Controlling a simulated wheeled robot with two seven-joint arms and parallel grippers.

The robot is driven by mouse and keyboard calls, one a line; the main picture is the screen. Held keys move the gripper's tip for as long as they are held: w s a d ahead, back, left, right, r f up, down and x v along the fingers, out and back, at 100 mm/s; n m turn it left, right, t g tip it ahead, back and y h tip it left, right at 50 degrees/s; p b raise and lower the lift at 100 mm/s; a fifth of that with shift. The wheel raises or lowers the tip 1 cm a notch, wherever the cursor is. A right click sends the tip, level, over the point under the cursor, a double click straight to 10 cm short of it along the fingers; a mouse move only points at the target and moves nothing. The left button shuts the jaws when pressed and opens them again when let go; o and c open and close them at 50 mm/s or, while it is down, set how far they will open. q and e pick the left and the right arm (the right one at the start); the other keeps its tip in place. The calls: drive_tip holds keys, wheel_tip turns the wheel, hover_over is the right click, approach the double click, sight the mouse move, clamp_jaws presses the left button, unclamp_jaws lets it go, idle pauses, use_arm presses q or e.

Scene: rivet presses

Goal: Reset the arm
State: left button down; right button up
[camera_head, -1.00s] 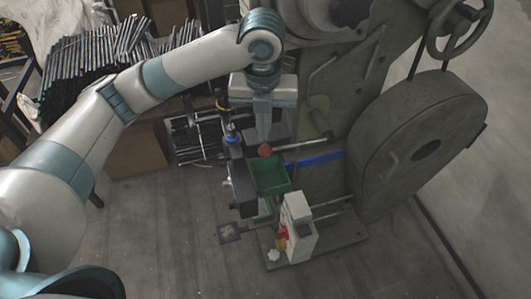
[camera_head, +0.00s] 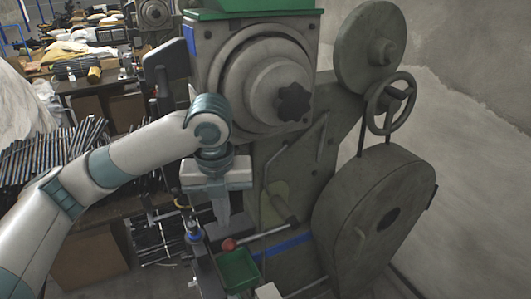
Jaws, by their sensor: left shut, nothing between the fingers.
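My left arm comes in from the left, and its gripper (camera_head: 221,214) points down in front of the rivet press (camera_head: 262,150). The fingers are shut with nothing between them. Just below the fingertips is a red knob (camera_head: 228,244). A green tray (camera_head: 238,271) sits on the press below the knob. I cannot tell whether the fingertips touch the press. My right gripper is not in view.
The press's large wheel cover (camera_head: 375,225) and handwheel (camera_head: 391,104) stand to the right. Bundles of dark rods (camera_head: 50,155) lie at the left behind my arm. A table with clutter (camera_head: 95,75) stands farther back.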

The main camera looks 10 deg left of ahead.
use_arm(q)
drive_tip(key=s+d+f+n+t+h, duration=0.1)
drive_tip(key=s+d+f+n+h, duration=0.3)
drive_tip(key=f+n, duration=0.45)
drive_tip(key=s+d+f+n+t+h, duration=0.1)
drive_tip(key=s+d+f+n, duration=0.4)
drive_tip(key=f, duration=0.7)
drive_tip(key=s+a+f+n+y, duration=0.2)
drive_tip(key=s+a+f+n, duration=0.4)
drive_tip(key=s+a+n, duration=0.25)
drive_tip(key=s+a+f+n+y, duration=0.3)
drive_tip(key=s+a+f+n, duration=0.35)
drive_tip(key=s+n, duration=0.3)
wheel_tip(320, 180, down, 30)
drive_tip(key=s+b, duration=0.1)
drive_tip(key=b, duration=0.2)
drive_tip(key=s+a+f+g+b, duration=0.1)
drive_tip(key=s+a+f+b, duration=0.1)
drive_tip(key=s+f, duration=0.7)
drive_tip(key=s+a+f+g+b, duration=0.1)
drive_tip(key=s+a+f, duration=0.1)
drive_tip(key=s+f, duration=0.7)
wheel_tip(320, 180, down, 4)
drive_tip(key=shift+s+f+m+b, duration=0.2)
drive_tip(key=shift+s+m+b, duration=0.15)
